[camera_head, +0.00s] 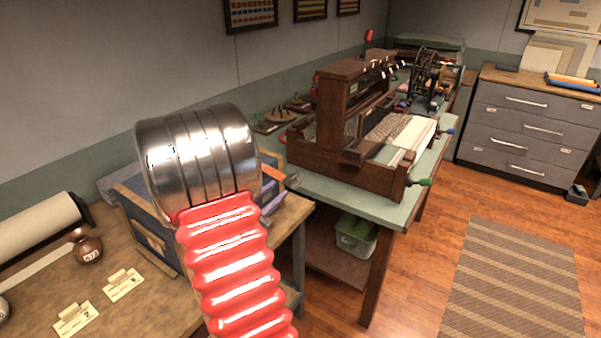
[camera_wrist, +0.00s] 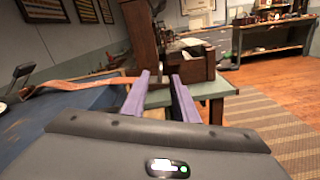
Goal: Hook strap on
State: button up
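A brown strap (camera_wrist: 85,84) lies across a blue surface at the left of the wrist view. Its right end reaches the tips of my gripper (camera_wrist: 160,74); whether it touches a finger I cannot tell. My gripper's two purple fingers stand apart, with a gap between them and nothing clearly held. In the head view my red ribbed arm and its metal joint hide most of the gripper; a bit of purple finger (camera_head: 273,203) shows beside a blue box with wooden trim (camera_head: 136,222).
A wooden loom (camera_head: 345,125) stands on a green table (camera_head: 398,208) beyond the gripper. A copper jar (camera_head: 87,248) and small cards (camera_head: 122,285) are on the near workbench. A grey drawer cabinet (camera_head: 530,125) is at the back right. The floor around the striped rug (camera_head: 515,285) is open.

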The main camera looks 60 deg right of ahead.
aim_at(296, 174)
jog(key=d, duration=0.4)
jog(key=s+d, duration=0.1)
jog(key=d, duration=0.4)
jog(key=s+d, duration=0.1)
jog(key=d, duration=0.3)
jog(key=shift+d, duration=0.25)
grip_shut()
jog(key=shift+a, duration=0.15)
